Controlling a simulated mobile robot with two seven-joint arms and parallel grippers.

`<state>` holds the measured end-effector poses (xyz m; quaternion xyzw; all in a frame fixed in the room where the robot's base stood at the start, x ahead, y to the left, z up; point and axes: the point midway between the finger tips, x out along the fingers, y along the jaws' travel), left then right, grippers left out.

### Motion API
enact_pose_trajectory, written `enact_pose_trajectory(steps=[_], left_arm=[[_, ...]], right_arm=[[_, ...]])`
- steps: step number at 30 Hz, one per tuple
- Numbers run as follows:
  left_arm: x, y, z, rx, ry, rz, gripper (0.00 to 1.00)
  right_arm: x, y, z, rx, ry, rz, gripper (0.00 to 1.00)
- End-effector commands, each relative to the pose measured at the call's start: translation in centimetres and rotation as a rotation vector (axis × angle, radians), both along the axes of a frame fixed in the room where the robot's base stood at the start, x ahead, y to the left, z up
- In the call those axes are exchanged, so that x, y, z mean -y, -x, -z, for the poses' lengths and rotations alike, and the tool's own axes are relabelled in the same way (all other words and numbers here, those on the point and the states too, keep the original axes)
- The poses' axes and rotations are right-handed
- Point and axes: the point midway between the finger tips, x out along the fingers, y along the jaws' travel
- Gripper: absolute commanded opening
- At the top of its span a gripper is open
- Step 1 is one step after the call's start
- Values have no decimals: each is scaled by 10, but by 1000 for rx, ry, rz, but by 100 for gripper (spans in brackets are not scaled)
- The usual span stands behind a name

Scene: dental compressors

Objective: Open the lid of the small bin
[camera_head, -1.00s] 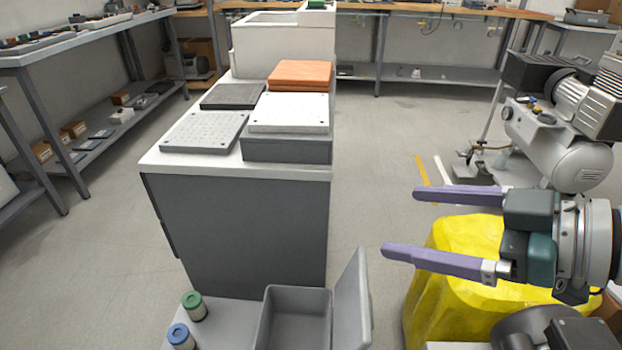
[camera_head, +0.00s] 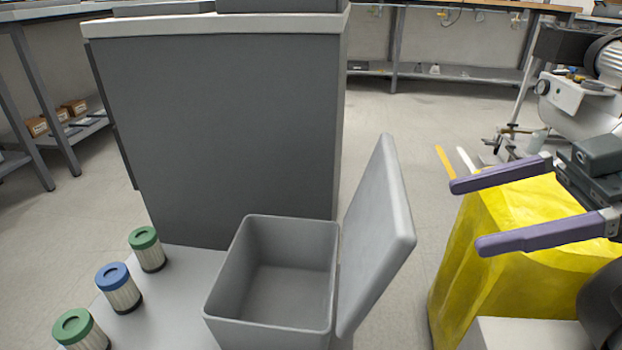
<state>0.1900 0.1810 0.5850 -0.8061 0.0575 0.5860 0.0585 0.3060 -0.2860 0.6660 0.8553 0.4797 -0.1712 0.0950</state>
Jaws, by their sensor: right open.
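The small grey bin (camera_head: 270,326) stands in the lower middle of the head view on a light grey surface. Its inside shows and looks empty. Its lid (camera_head: 376,235) stands up and open along the bin's right side, leaning a little outward. My right gripper (camera_head: 463,216) is at the right, to the right of the lid and apart from it. Its two purple fingers are spread wide with nothing between them. My left gripper is not in view.
Filter canisters with green (camera_head: 146,249) and blue (camera_head: 118,287) tops stand left of the bin. A dark grey cabinet (camera_head: 220,120) rises behind it. A yellow bag-like object (camera_head: 500,240) lies below my right gripper. A compressor (camera_head: 585,105) stands at the back right.

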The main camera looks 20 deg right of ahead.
Motion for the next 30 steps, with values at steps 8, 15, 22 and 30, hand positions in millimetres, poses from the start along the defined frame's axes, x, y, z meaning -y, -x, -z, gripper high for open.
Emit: enact_pose_trajectory(steps=[8,15,22,30], left_arm=[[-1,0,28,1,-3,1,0],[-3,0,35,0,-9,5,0],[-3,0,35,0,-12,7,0],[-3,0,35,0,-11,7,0]], right_arm=[[-43,-27,23,6,-3,-2,100],[-62,-38,30,3,-1,0,100],[-63,-38,30,1,1,1,100],[-63,-38,30,1,1,1,75]])
